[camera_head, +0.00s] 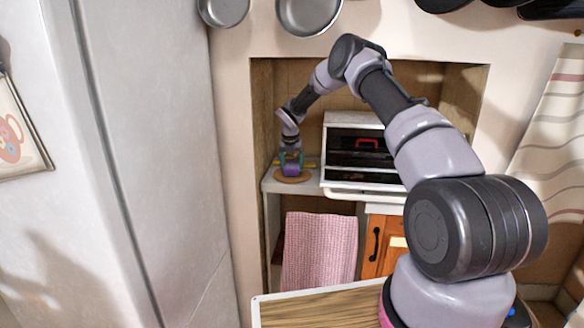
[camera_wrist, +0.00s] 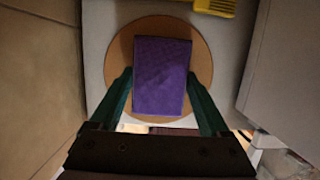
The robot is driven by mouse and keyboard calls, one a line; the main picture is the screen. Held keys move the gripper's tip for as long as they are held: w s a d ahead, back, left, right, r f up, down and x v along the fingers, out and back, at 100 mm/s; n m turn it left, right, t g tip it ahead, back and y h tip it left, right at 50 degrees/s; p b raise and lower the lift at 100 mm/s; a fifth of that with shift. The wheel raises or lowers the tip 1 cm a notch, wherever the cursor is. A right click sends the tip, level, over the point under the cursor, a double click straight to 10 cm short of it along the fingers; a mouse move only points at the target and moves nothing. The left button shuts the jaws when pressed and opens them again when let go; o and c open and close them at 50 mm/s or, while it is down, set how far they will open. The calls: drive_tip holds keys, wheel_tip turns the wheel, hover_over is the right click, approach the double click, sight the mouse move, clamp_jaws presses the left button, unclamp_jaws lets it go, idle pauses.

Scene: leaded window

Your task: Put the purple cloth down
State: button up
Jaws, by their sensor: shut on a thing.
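The purple cloth (camera_wrist: 161,76) is a small folded rectangle between the two green fingers of my gripper (camera_wrist: 160,90) in the wrist view. My gripper is shut on it. Below the cloth is a round brown board (camera_wrist: 120,72) on a pale shelf; whether the cloth touches the board I cannot tell. In the head view my gripper (camera_head: 290,160) points down over the board (camera_head: 293,178) in the left part of the wall niche, with the purple cloth (camera_head: 291,169) small at its tip.
A white toaster oven (camera_head: 336,130) stands just right of the board, and its side shows in the wrist view. A yellow object (camera_wrist: 215,7) lies at the board's far edge. A pink checked towel (camera_head: 320,250) hangs below the shelf. The niche wall is close on the left.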

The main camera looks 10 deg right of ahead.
sight(291, 167)
drive_tip(key=shift+f, duration=0.25)
drive_tip(key=shift+f, duration=0.1)
drive_tip(key=o, duration=1)
drive_tip(key=shift+v, duration=3.85)
